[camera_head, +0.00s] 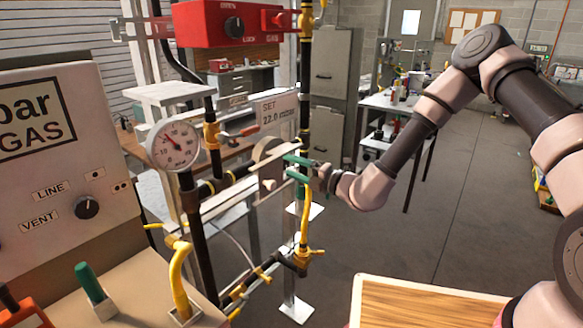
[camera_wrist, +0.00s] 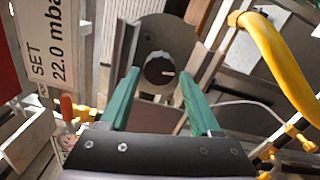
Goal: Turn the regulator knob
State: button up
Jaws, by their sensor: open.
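The regulator knob (camera_wrist: 158,68) is a small dark round knob with a pale mark, on the front of a round grey regulator body (camera_wrist: 160,38) in the wrist view. My gripper (camera_head: 288,166) has two green fingers and is open, pointing at the regulator. In the wrist view the fingers of my gripper (camera_wrist: 158,72) appear on either side of the knob. I cannot tell whether they touch it.
A sign (camera_head: 277,107) reads "SET 22.0" above the regulator. A round pressure gauge (camera_head: 173,144) stands to its left. A yellow hose (camera_wrist: 275,58) passes close on the right. A red box (camera_head: 228,24) is above. A wooden-topped surface (camera_head: 430,306) is in front.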

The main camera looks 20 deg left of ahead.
jog(key=v, duration=1)
jog(key=s+d+r+n+g+h, duration=0.2)
jog(key=s+d+r+n+g, duration=0.25)
jog(key=r+n, duration=0.5)
jog(key=s+d+r+n+g+h, duration=0.1)
jog(key=s+d+r+n+g, duration=0.5)
jog(key=n, duration=0.6)
jog(key=s+d+r+n+t+h, duration=0.1)
jog(key=d+r+n+t+h, duration=0.4)
jog(key=d, duration=0.7)
jog(key=s+d+r+n+t+h, duration=0.2)
jog(key=d+r+n+t+h, duration=0.4)
jog(key=d+r, duration=0.4)
jog(key=d+n, duration=0.1)
jog(key=d, duration=0.1)
jog(key=shift+s+d+h, duration=0.25)
jog(key=shift+d+h, duration=0.05)
jog(key=shift+d, duration=0.05)
jog(key=shift+r, duration=0.1)
